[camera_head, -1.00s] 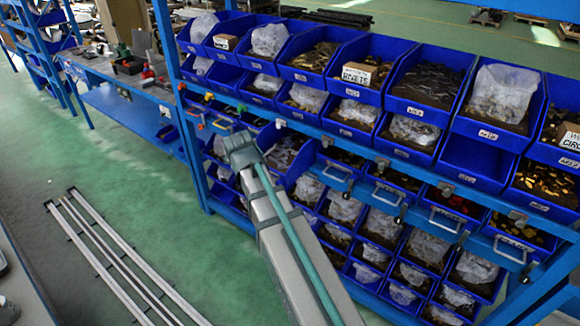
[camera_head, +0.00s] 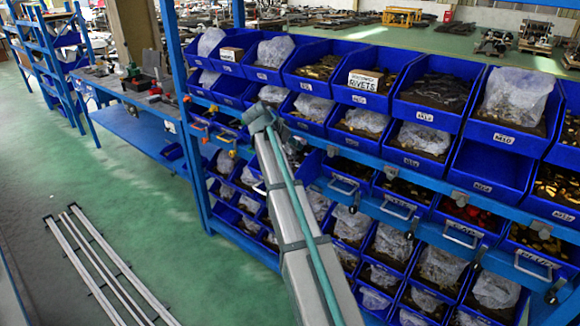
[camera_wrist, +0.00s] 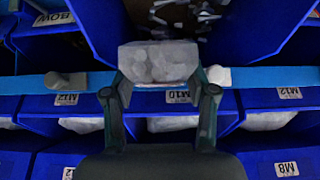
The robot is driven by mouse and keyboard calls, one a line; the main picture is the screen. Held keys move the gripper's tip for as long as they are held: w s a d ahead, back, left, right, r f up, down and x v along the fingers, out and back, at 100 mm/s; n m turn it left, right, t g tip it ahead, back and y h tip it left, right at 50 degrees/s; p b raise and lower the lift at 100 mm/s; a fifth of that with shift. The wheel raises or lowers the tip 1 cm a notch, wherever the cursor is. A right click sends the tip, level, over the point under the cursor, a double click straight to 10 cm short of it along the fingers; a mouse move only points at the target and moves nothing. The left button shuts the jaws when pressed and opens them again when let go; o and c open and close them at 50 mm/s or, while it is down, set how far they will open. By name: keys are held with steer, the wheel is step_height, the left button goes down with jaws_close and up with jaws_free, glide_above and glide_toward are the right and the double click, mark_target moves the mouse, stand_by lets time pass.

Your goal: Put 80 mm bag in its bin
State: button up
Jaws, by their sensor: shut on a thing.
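In the wrist view my gripper (camera_wrist: 160,82) is shut on a pale, cloudy plastic bag (camera_wrist: 158,62), which sits between the two fingertips. The bag is in front of a blue shelf rail and blue bins. In the head view my arm reaches toward the rack, and the gripper and held bag cannot be made out. I cannot read an 80 mm label on any bin.
The blue rack (camera_head: 185,80) holds rows of bins with bags and loose hardware. An upper-tier bin (camera_head: 490,165) looks empty at the front. A small box marked rivets (camera_head: 367,80) sits in another bin. Handled drawers (camera_head: 462,235) jut out midway. The green floor at left is open beside metal rails (camera_head: 105,265).

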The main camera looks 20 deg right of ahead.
steer(key=p, duration=0.2)
glide_toward(296, 170)
steer(key=x, duration=0.5)
steer(key=shift+f, duration=0.15)
steer(key=shift+f, duration=0.2)
steer(key=o, duration=1.5)
steer(key=shift+r, duration=0.1)
steer(key=shift+c, duration=0.2)
steer(key=b+v, duration=0.2)
steer(key=v, duration=1)
steer(key=shift+r, duration=0.1)
